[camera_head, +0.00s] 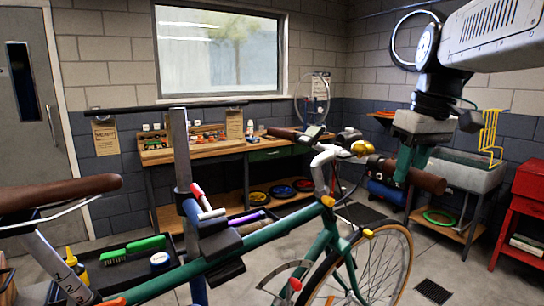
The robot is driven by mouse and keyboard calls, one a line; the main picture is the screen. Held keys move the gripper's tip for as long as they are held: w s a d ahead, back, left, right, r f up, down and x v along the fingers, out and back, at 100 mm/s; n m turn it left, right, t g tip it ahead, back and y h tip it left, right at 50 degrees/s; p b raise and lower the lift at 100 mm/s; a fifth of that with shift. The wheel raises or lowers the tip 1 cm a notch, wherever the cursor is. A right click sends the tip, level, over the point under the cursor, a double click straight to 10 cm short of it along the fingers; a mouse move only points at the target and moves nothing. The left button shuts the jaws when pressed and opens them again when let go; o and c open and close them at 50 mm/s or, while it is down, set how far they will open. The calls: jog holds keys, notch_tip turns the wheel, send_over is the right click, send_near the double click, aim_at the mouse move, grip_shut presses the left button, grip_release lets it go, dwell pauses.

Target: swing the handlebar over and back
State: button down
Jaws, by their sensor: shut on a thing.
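A green bicycle (180,275) hangs in a repair stand (181,150). Its handlebar (325,157) is at the middle right, with a silver stem and a gold bell (362,148). One brown grip (430,182) points right, toward the near side; the other brown grip (284,133) points left, toward the bench. My gripper (402,167) comes down from the upper right, its teal fingers shut on the right-hand brown grip. The fingers hide part of that grip. The front wheel (408,255) is below the handlebar.
A wooden workbench (205,150) with small items stands under the window. A tool tray (110,272) is at the lower left, beside the stand. A grey sink-like basin (470,172) and a red cabinet (530,205) stand at the right. Floor shows at the lower right.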

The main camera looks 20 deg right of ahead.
jog(key=c, duration=1.1)
grip_release()
jog(key=shift+r, duration=0.1)
jog(key=r, duration=0.2)
jog(key=s+r, duration=0.1)
jog(key=r, duration=0.4)
jog(key=shift+s+d+r, duration=0.15)
jog(key=shift+d+r, duration=0.05)
jog(key=shift+r, duration=0.05)
